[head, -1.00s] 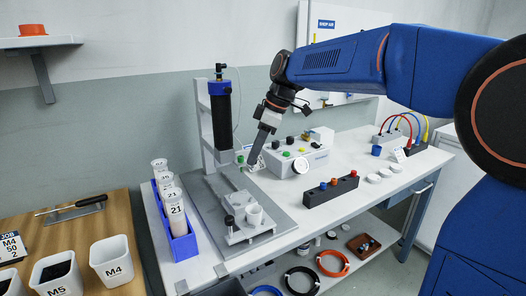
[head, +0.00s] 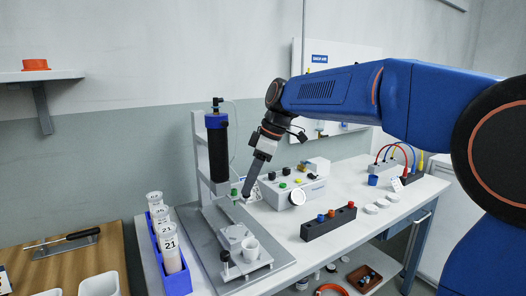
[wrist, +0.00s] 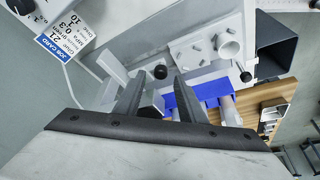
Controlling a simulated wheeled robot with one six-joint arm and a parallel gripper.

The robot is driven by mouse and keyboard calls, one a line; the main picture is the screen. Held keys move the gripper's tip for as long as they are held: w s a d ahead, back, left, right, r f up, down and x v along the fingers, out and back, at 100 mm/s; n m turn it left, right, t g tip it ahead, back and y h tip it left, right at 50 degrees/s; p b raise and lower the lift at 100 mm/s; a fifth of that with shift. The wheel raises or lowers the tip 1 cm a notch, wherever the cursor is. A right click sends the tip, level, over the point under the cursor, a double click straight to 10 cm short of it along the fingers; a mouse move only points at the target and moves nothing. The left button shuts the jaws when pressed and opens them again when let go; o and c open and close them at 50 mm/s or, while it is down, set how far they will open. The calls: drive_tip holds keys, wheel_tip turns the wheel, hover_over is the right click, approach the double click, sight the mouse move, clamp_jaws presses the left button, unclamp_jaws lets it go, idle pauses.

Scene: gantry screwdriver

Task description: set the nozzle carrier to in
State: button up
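The gantry screwdriver stands at the table's left, its black cylinder with a blue cap (head: 217,148) upright on a white column. A light plate (head: 240,268) in front of it bears a white cup (head: 250,249) and a black knob (head: 225,256); I take this plate for the nozzle carrier, but cannot be sure. It sits toward the front of the grey base, clear of the cylinder. My gripper (head: 246,192) points down beside a small green part (head: 234,192) below the cylinder. In the wrist view my gripper (wrist: 155,88) has its fingers apart, with a black knob (wrist: 160,72) behind the gap.
A blue rack (head: 176,278) with labelled tubes stands left of the base. A grey control box (head: 290,190) with knobs and a gauge is behind right. A dark block (head: 328,225) with coloured buttons lies right. Bare white tabletop lies between.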

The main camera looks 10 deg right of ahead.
drive_tip(key=v, duration=1.5)
drive_tip(key=shift+r, duration=0.3)
drive_tip(key=shift+d, duration=0.15)
